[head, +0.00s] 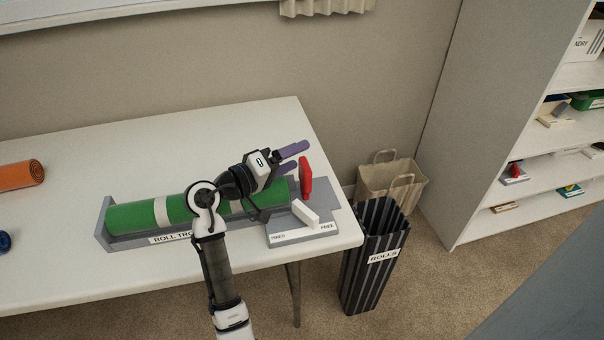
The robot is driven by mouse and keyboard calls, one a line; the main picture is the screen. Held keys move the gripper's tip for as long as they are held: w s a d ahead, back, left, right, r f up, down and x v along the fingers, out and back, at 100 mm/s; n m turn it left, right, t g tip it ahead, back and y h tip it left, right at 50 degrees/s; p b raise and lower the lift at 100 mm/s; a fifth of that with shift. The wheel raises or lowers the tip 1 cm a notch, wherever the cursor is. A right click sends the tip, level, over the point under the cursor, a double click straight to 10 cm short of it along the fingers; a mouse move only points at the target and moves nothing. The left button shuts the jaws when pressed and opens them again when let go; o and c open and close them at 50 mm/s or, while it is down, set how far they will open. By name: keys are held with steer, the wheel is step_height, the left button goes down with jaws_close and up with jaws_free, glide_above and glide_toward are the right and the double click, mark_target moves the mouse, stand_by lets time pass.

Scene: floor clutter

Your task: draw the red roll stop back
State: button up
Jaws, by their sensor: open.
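The red roll stop (306,178) stands upright at the right end of the grey roll trough (122,241) on the white table. A green roll (132,216) with a white band lies in the trough, partly hidden by my arm. My gripper (294,157) is open, above the right end of the trough. Its purple fingers point right and lie just above and left of the red stop's top. I cannot tell whether they touch it.
An orange roll (21,175) and a blue object (4,241) lie at the table's left. A striped bin marked ROLLS (363,270) stands on the floor off the table's right end. A paper bag (405,185) and a shelf unit (478,150) are beyond it.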

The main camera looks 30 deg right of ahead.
mark_target(305, 164)
steer(key=shift+o, duration=0.7)
steer(key=s+d+r+m+g+y+b, duration=0.1)
steer(key=d+r+m+g+y, duration=0.1)
steer(key=d+m, duration=0.4)
steer(key=shift+s+d+r+m+g+y, duration=0.3)
steer(key=shift+d+r+g, duration=0.2)
steer(key=shift+g, duration=0.6)
steer(key=d+m+y+b, duration=0.2)
steer(key=d+m+y, duration=0.2)
steer(key=m+y, duration=0.45)
steer(key=w+a+r+m+t+y+b, duration=0.2)
steer(key=w+a+r+y, duration=0.15)
steer(key=a+y, duration=0.3)
steer(key=f, duration=1.4)
steer(key=shift+w+d+f, duration=0.15)
steer(key=shift+w+d, duration=0.15)
steer(key=shift+d, duration=0.05)
steer(key=shift+c, duration=0.4)
